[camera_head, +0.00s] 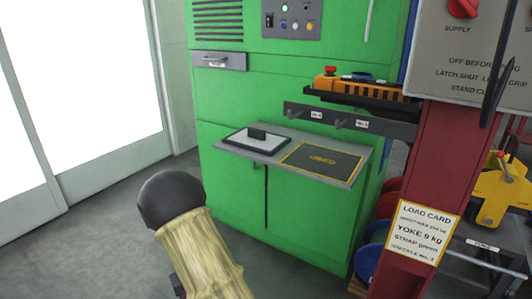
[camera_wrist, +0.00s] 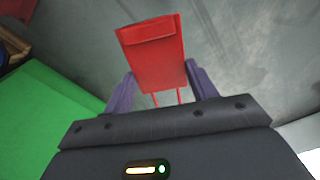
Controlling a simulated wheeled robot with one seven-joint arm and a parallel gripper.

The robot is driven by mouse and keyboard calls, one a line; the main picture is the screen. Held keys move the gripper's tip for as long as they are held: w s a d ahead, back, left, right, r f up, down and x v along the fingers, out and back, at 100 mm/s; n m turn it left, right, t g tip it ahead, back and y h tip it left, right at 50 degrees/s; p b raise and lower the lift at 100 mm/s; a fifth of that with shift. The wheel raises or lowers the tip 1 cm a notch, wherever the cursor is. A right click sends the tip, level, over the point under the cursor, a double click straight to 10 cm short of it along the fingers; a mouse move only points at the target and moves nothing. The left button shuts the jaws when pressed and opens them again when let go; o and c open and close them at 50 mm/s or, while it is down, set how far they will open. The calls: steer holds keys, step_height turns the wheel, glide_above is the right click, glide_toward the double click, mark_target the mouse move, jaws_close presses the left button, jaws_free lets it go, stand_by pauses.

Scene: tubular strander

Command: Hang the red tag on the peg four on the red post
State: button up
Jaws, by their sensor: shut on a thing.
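The red tag (camera_wrist: 155,62) is between the two purple fingers of my gripper (camera_wrist: 162,84) in the wrist view. My gripper is shut on it, and two thin red strands show below the tag's body. The red post (camera_head: 441,150) stands at the right in the head view, with a load card (camera_head: 420,232) on its face. A dark rail (camera_head: 349,120) with pegs and small white labels runs left from near the post. I cannot read the labels or tell which peg is four. My gripper and the tag do not show in the head view.
A green cabinet (camera_head: 230,105) fills the middle. Its grey shelf (camera_head: 268,158) carries a pad and a mat marked USED (camera_head: 322,159). An orange device (camera_head: 357,86) sits above the rail. A grey control box (camera_head: 470,60) is at upper right. Open floor (camera_head: 100,225) lies left.

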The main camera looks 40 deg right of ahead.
steer(key=w+d+r+m+t+h+p, duration=0.2)
steer(key=d+r+m+t+h+p, duration=0.15)
steer(key=d+r+p, duration=0.4)
steer(key=w+d+r+m+t+h+p, duration=0.25)
steer(key=d+r+m+h+p, duration=0.2)
steer(key=r+p, duration=0.65)
steer(key=s+d+r+m+g+h+p, duration=0.1)
steer(key=s+d+r+m+h+p, duration=0.1)
steer(key=r, duration=0.6)
steer(key=s+d+r+m+g+h+p, duration=0.2)
steer(key=s+r+h+p, duration=0.3)
steer(key=r, duration=0.4)
steer(key=s+d+r+m+g+h+p, duration=0.1)
steer(key=s+d+r+m+h+p, duration=0.2)
steer(key=r, duration=0.6)
steer(key=shift+s+d+r+m+p, duration=0.35)
steer(key=shift+s+d, duration=0.3)
steer(key=shift+s, duration=0.5)
steer(key=shift+w+d+f, duration=0.1)
steer(key=shift+d, duration=0.1)
steer(key=w+d+f+b, duration=0.1)
steer(key=w+d, duration=0.3)
steer(key=d, duration=0.6)
steer(key=shift+f+b, duration=0.4)
steer(key=shift+f, duration=0.45)
steer(key=shift+w+d, duration=0.1)
